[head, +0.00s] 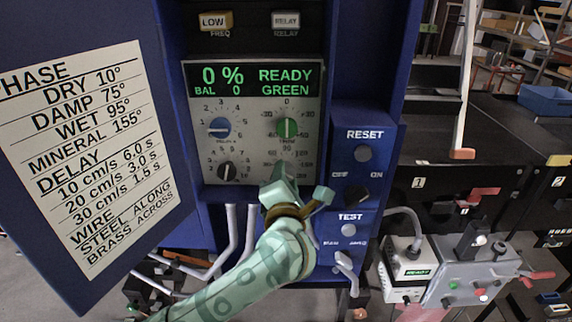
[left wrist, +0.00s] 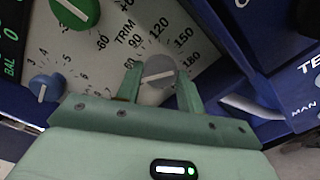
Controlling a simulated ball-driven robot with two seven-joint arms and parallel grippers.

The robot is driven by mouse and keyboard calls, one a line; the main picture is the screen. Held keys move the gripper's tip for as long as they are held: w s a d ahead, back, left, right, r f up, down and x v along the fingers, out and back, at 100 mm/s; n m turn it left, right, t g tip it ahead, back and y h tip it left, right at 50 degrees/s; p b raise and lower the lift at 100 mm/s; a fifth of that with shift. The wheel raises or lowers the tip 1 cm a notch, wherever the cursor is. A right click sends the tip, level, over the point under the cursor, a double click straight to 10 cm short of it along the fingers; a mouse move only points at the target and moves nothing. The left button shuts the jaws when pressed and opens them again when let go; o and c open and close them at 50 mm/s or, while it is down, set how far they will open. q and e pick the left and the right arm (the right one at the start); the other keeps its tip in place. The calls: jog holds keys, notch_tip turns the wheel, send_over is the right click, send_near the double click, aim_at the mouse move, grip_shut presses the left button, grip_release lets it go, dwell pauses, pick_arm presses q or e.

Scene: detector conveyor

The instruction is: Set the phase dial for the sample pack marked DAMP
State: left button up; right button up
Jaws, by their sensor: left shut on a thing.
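My left gripper (head: 281,175) is at the lower right of the control panel (head: 253,187) and covers most of the dial there in the head view. In the left wrist view, its two fingers (left wrist: 160,76) stand either side of a round grey dial (left wrist: 158,70) and are shut on it. Numbers 90, 120, 150 and 180 show around that dial. A pale line crosses its face; I cannot tell which number it points to. The card (head: 92,160) on the open door lists PHASE: DRY 10°, DAMP 75°, WET 95°, MINERAL 155°. My right gripper is not in view.
A green TRIM knob (head: 287,128) is just above the gripped dial. A blue knob (head: 219,127) and a black knob (head: 227,171) are to its left. The display (head: 253,79) reads 0 %, READY, GREEN. RESET and TEST boxes stick out at right.

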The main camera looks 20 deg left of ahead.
pick_arm(q)
jog(key=m, duration=0.2)
jog(key=shift+m, duration=2.5)
jog(key=o, duration=1)
jog(key=shift+w, duration=0.1)
